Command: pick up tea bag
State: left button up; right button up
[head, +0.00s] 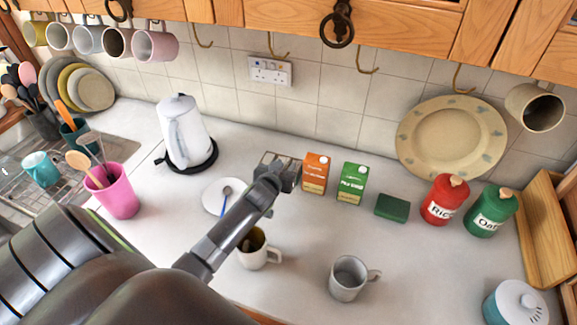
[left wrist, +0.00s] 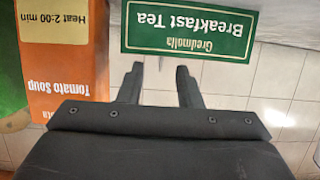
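My left gripper (head: 279,176) is over the counter, left of the orange carton. In the left wrist view its two fingers (left wrist: 161,84) are apart with nothing seen between them. A green Breakfast Tea box (left wrist: 190,28) appears upside down just beyond the fingertips; I cannot tell whether they touch it. In the head view, a pale open-topped box (head: 275,156) with dark dividers shows behind the gripper, mostly hidden. I cannot make out a tea bag. A white mug (head: 262,258) stands below my forearm, partly covered. My right gripper is out of view.
The orange Tomato Soup carton (head: 315,172) stands close right of the gripper, then a green carton (head: 352,184) and a dark green block (head: 392,207). A white plate (head: 224,198) with a blue spoon lies left. A grey mug (head: 348,280) stands in front; counter around it is clear.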

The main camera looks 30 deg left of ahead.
pick_arm(q)
jog(key=shift+x, duration=0.9)
grip_shut()
